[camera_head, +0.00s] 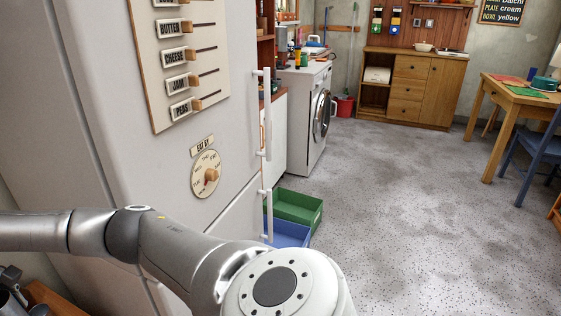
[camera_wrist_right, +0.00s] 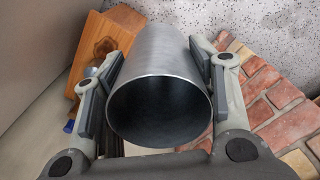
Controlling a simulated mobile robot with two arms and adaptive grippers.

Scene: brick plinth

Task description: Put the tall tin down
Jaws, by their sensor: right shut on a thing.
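The tall tin (camera_wrist_right: 165,62) is a plain grey metal cylinder in the right wrist view, its dark open end facing the camera. My right gripper (camera_wrist_right: 157,75) is shut on it, with one dark pad against each side. The tin's far end is hidden, so I cannot tell whether it touches anything below. The brick plinth (camera_wrist_right: 272,98) shows to the right of the tin. In the head view an arm of mine crosses the lower left, but my left gripper is not in view.
The speckled floor (camera_head: 410,200) is clear.

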